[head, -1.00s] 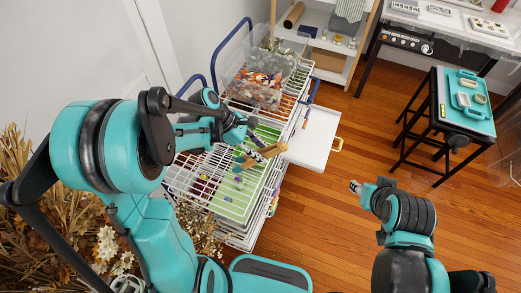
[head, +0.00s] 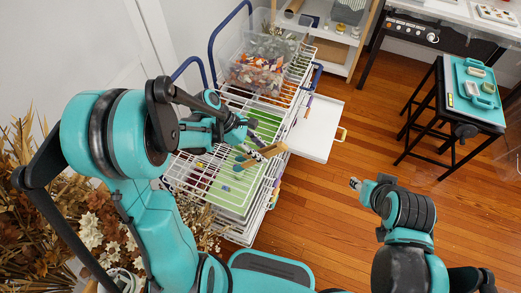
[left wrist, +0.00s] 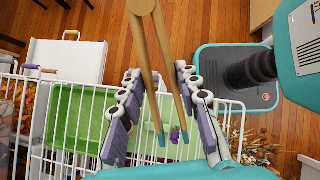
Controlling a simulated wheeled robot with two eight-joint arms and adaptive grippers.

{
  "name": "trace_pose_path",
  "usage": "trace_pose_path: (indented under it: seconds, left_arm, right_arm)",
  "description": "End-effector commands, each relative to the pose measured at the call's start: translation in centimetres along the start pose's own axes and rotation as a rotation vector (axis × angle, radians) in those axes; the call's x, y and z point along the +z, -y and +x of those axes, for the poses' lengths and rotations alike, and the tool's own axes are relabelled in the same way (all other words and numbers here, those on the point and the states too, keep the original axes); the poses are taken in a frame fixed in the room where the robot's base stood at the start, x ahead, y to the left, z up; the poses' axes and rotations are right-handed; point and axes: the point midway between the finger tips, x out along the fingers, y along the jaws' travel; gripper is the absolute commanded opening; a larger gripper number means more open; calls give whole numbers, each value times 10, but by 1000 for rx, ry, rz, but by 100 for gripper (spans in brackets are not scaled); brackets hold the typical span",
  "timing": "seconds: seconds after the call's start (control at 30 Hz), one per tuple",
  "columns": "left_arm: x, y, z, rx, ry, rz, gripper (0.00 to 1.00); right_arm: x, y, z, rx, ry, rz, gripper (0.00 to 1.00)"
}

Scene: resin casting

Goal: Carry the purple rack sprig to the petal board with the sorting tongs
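My left gripper (head: 246,139) has its fingertips on both arms of the wooden sorting tongs (left wrist: 142,8), which have teal tips. The tongs (head: 262,154) also show in the head view, above the white wire rack. In the left wrist view a small purple sprig (left wrist: 174,136) shows between the two tong tips, over the green mat. The tips look parted, and I cannot tell whether they touch the sprig. My right gripper (head: 355,184) is over the wooden floor, apart from the rack; its fingers are too small to read. I cannot surely identify the petal board.
The wire rack (head: 190,173) has a green mat (head: 233,192) under its bars. A white pull-out tray (head: 318,128) sticks out over the floor. A clear bin (head: 262,72) stands behind. A black stool with a teal top (head: 475,107) is at right. Dried flowers crowd the left.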

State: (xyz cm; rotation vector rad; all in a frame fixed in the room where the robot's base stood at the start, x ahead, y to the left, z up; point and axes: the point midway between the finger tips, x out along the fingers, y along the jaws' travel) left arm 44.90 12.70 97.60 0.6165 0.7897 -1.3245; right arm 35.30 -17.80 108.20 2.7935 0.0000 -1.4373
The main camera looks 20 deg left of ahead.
Motion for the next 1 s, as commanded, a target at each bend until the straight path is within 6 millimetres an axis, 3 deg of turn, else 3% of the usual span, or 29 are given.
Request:
trace_pose_path:
  seconds: [0.3, 0.4, 0.67, 1.0]
  left_arm:
    - [0, 0, 0, 0, 0, 0, 27]
    - [0, 0, 0, 0, 0, 0, 1]
    - [1, 0, -1, 0, 0, 0, 0]
    - [26, 2, -34, 0, 0, 0, 0]
  right_arm:
    - [0, 0, 0, 0, 0, 0, 40]
    - [0, 0, 0, 0, 0, 0, 40]
    - [-1, 0, -1, 0, 0, 0, 40]
    - [-19, 0, -26, 0, 0, 0, 40]
